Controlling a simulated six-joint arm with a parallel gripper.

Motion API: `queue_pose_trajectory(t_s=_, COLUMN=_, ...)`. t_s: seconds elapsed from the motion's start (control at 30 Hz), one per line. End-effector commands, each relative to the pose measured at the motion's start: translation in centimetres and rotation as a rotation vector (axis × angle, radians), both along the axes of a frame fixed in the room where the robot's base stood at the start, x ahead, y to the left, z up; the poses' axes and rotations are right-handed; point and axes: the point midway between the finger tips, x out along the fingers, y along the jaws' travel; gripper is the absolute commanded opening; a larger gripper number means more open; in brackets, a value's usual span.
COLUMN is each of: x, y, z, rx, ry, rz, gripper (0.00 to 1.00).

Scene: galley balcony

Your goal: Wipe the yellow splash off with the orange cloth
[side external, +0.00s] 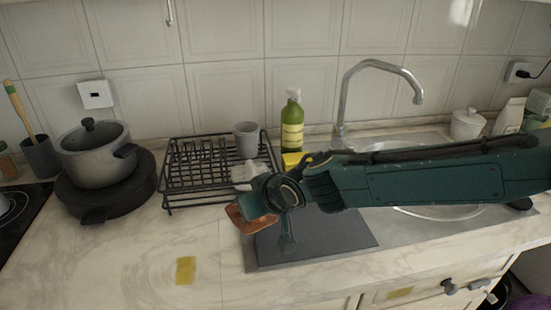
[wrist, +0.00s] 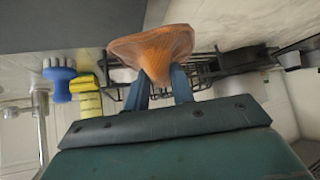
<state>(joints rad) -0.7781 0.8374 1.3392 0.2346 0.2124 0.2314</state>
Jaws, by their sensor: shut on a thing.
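The yellow splash (side external: 186,270) is a small yellow patch on the marble counter near the front, left of the sink. My gripper (side external: 247,211) is to the right of it and farther back, raised above the counter beside the dark board. It is shut on the orange cloth (side external: 240,218), which bunches out past the fingers. In the wrist view my gripper (wrist: 159,88) pinches the middle of the orange cloth (wrist: 150,45), and the cloth spreads out wide beyond the fingertips. The splash cannot be made out in the wrist view.
A black dish rack (side external: 185,188) with a grey cup (side external: 246,140) stands behind my gripper. A pot (side external: 95,155) sits at the left. A green bottle (side external: 292,125) and tap (side external: 345,100) are at the back. The counter around the splash is clear.

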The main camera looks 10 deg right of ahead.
Motion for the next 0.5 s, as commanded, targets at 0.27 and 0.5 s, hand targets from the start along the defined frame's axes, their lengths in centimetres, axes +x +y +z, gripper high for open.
queue_pose_trajectory(t_s=0.27, x=-0.9, y=7.2, z=-0.3, rx=0.000, ry=-0.010, rz=0.162, gripper=0.00)
queue_pose_trajectory(t_s=0.5, x=-2.2, y=12.1, z=-0.4, rx=-0.005, ry=-0.025, rz=0.289, gripper=0.00)
